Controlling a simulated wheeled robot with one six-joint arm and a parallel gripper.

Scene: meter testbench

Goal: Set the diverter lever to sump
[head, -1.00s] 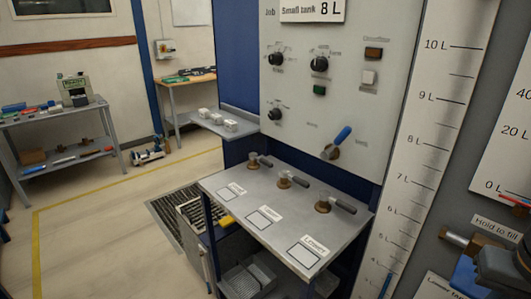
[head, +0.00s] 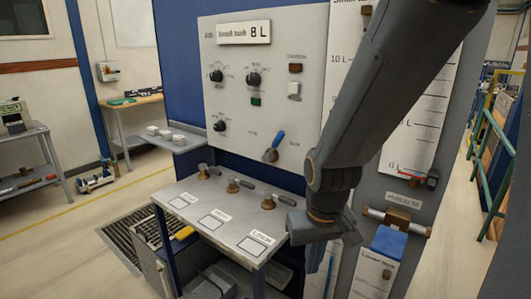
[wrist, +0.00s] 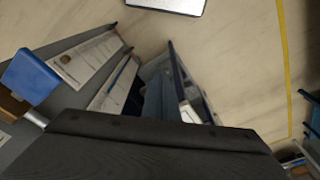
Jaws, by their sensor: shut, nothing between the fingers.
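The diverter lever (head: 275,146) has a blue handle on a brown pivot, low on the grey panel (head: 230,160). Its handle points up and to the right. Small labels stand to its left and right, too small to read. My gripper (head: 315,232) is shut and empty, in front of the bench's right end, below and to the right of the lever and well apart from it. Its fingertips are hard to make out. In the wrist view my own dark gripper body fills the bottom, and the lever is not seen.
Several valve handles (head: 240,184) stand on the grey bench top (head: 195,238) below the panel. Knobs and buttons sit above the lever. A blue block (head: 393,243) and a brass fitting (head: 397,218) stick out at the right. Open floor (head: 60,245) lies to the left.

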